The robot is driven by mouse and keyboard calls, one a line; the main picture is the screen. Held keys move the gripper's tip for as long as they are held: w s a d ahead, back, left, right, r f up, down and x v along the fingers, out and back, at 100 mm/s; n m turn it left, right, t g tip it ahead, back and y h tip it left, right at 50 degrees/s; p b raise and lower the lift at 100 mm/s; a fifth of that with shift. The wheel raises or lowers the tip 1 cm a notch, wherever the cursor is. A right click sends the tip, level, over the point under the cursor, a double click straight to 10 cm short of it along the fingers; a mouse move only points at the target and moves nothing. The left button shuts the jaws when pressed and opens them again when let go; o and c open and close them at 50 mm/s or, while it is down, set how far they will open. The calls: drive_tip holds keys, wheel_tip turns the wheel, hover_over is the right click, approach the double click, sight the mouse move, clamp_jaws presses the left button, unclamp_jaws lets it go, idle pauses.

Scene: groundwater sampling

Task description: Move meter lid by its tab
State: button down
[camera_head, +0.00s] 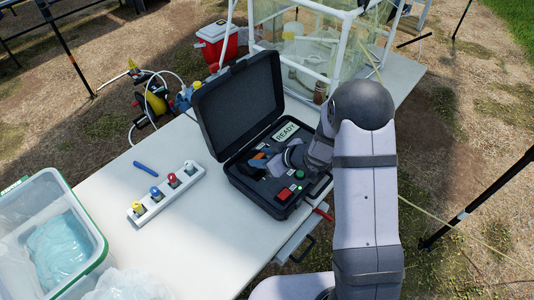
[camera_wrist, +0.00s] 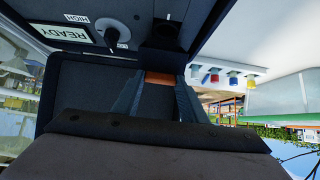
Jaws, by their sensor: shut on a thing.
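The open black meter case (camera_head: 282,190) sits on the white table, its large lid (camera_head: 240,105) standing up at the back left. Inside, the panel has a READY display (camera_head: 286,131), which also shows upside down in the wrist view (camera_wrist: 72,30). My gripper (camera_head: 257,166) reaches into the case from the right, low over the panel. In the wrist view, its two fingers (camera_wrist: 158,92) stand on either side of an orange-brown tab (camera_wrist: 160,77) and are shut on it. A dark square opening (camera_wrist: 160,32) lies beside the tab. The small meter lid itself is mostly hidden.
A white rack with coloured caps (camera_head: 167,191) and a blue pen (camera_head: 146,168) lie left of the case. A clear bin (camera_head: 95,232) stands at front left. A white-framed clear tank (camera_head: 310,45) stands behind. Bare tabletop lies between rack and case.

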drive_tip(key=w+a+p, duration=0.1)
drive_tip(key=w+a, duration=0.1)
drive_tip(key=w+a+r+p, duration=0.1)
drive_tip(key=w+a, duration=0.1)
drive_tip(key=w+a+r+p, duration=0.1)
drive_tip(key=w+a, duration=0.1)
drive_tip(key=shift+w+a+r+p, duration=0.1)
drive_tip(key=shift+w+a+p, duration=0.1)
drive_tip(key=shift+p, duration=0.1)
drive_tip(key=shift+w+a, duration=0.6)
drive_tip(key=c, duration=1.1)
unclamp_jaws()
drive_tip(key=shift+f, duration=0.4)
drive_tip(key=shift+s+d, duration=0.15)
drive_tip(key=shift+d, duration=0.05)
wheel_tip(320, 180, up, 5)
drive_tip(key=b, duration=0.2)
hover_over(251, 157)
drive_tip(key=shift+f, duration=0.1)
